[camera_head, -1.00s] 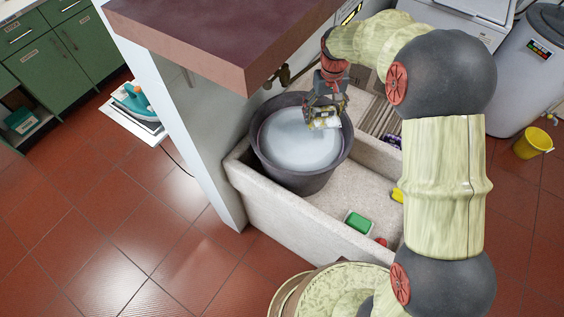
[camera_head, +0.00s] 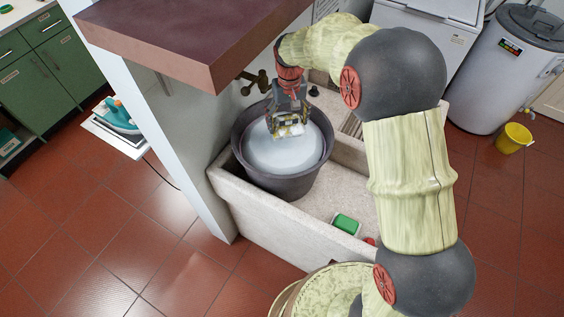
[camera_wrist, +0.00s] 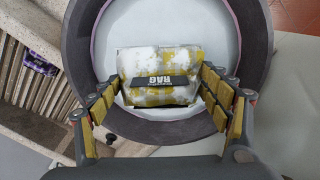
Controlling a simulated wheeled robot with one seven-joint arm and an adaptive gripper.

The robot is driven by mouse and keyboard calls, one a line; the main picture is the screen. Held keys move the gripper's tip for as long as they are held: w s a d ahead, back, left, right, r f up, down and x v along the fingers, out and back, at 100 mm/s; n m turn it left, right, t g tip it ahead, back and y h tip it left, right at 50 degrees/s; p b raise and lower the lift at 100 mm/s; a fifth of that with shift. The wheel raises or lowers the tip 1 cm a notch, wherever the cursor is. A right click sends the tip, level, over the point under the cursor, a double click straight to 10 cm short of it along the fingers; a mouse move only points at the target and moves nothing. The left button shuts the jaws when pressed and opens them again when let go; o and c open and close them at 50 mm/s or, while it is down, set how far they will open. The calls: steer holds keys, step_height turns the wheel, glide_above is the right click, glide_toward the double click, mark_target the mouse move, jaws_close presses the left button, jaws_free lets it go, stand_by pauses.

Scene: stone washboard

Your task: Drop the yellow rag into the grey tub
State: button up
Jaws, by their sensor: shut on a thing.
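The yellow rag (camera_wrist: 160,76) is a yellow and white patterned bundle with a dark label reading RAG. In the head view the rag (camera_head: 291,130) shows at the tip of my gripper (camera_head: 289,128). My gripper (camera_wrist: 160,100) is shut on it, with a finger on each side in the wrist view. The grey tub (camera_head: 240,150) stands in the stone sink and holds pale, whitish contents. The rag is over the tub's opening, inside its rim in both views; the tub's rim (camera_wrist: 258,60) rings it in the wrist view. I cannot tell its exact height above the contents.
The stone sink (camera_head: 245,215) holds a green block (camera_head: 346,223) and a red item (camera_head: 370,241) right of the tub. A ribbed washboard (camera_wrist: 35,85) lies beside the tub. A brown shelf (camera_head: 185,45) overhangs at left, near brass taps (camera_head: 255,82).

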steer(key=shift+f+b, duration=1.55)
steer(key=shift+f, duration=0.85)
steer(key=o, duration=1.2)
step_height(320, 180, up, 8)
steer(key=shift+f, duration=0.2)
steer(key=shift+w, duration=0.15)
